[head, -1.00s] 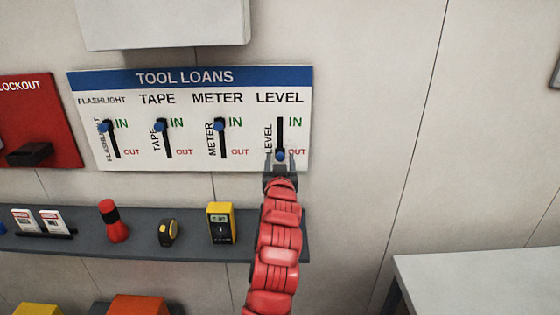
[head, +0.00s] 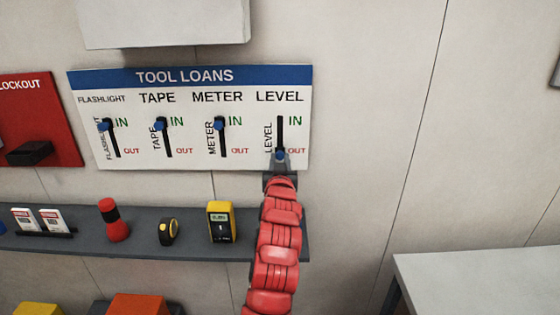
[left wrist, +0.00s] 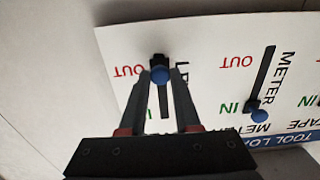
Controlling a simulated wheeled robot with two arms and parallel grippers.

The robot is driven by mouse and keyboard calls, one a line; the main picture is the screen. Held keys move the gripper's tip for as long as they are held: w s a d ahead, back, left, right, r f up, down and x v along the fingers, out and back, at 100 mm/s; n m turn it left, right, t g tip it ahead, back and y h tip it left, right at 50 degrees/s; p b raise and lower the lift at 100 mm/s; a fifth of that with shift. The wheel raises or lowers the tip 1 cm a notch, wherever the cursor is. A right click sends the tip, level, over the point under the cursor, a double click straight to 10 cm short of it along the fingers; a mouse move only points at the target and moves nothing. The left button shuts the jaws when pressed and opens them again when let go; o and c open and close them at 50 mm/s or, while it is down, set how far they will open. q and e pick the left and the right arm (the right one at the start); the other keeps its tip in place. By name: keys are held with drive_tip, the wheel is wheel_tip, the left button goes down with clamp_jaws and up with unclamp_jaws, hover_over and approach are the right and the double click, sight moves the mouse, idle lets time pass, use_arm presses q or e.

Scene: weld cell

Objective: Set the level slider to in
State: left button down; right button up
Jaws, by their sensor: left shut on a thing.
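The tool loans board (head: 200,159) hangs on the wall with several slider slots. The level slider's blue knob (head: 280,155) is at the bottom of its black slot, beside the red OUT label; it also shows in the left wrist view (left wrist: 159,75). My left gripper (head: 280,160) is at the knob from below, with its fingers closed on it; the two fingers show on either side of the knob in the left wrist view (left wrist: 165,82). The flashlight, tape and meter knobs are at the top, beside IN. My right gripper is not in view.
A grey shelf (head: 185,242) below the board holds a red flashlight (head: 113,221), a tape measure (head: 169,232) and a yellow meter (head: 221,222). A white cabinet (head: 165,22) is above the board. A pale table (head: 480,275) stands at the lower right.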

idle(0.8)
use_arm(q)
drive_tip(key=b, duration=0.2)
approach(280, 120)
drive_tip(key=w, duration=0.4)
drive_tip(key=shift+w+f, duration=0.2)
drive_tip(key=shift+w, duration=0.15)
drive_tip(key=shift+r, duration=0.3)
drive_tip(key=c, duration=0.6)
unclamp_jaws()
drive_tip(key=s+b, duration=0.4)
drive_tip(key=s, duration=1.3)
drive_tip(key=shift+s, duration=0.2)
